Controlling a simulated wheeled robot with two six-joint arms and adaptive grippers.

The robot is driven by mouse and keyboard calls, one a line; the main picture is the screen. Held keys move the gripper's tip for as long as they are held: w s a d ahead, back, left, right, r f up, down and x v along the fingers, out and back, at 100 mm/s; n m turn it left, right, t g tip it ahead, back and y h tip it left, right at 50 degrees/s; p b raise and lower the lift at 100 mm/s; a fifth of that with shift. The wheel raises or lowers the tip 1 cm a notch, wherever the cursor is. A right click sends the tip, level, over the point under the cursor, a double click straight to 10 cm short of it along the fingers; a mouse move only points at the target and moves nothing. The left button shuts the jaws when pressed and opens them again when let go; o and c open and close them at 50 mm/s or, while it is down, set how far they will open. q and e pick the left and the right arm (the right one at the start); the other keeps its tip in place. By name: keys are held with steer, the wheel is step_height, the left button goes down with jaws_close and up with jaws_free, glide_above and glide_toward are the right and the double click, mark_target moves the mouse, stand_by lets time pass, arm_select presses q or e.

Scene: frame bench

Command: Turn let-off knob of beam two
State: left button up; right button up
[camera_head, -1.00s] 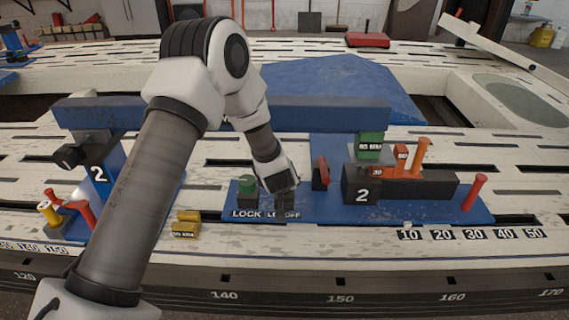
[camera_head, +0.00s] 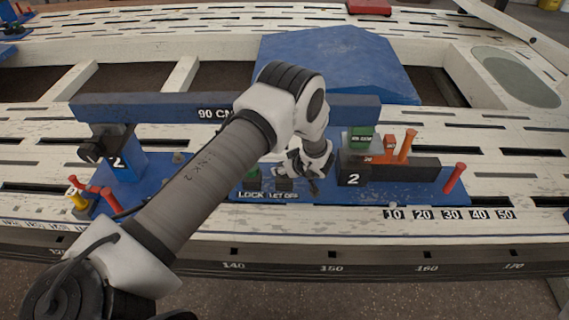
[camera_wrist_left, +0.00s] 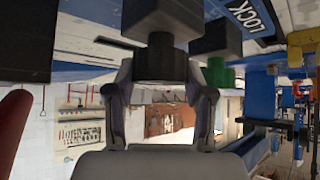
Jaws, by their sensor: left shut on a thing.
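The LET OFF block (camera_head: 284,185) stands on the blue base plate, beside the LOCK block with its green knob (camera_head: 253,174). My left gripper (camera_head: 290,170) is low over the LET OFF block. In the left wrist view the gripper (camera_wrist_left: 163,85) has a finger on each side of the dark let-off knob (camera_wrist_left: 166,58) and is shut on it. The green lock knob also shows there (camera_wrist_left: 216,72). The red lever (camera_wrist_left: 12,125) is beside the gripper; my wrist hides it in the head view. My right gripper is not in view.
A blue beam marked 90 CM (camera_head: 160,108) spans behind the blocks. A black block marked 2 (camera_head: 353,176), a green block (camera_head: 361,138) and orange posts (camera_head: 407,146) stand to the right. A red post (camera_head: 454,178) is farther right. The bench's front strip is mostly clear.

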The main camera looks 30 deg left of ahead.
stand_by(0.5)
arm_select(q)
steer(key=o, duration=1.2)
steer(key=v, duration=1.2)
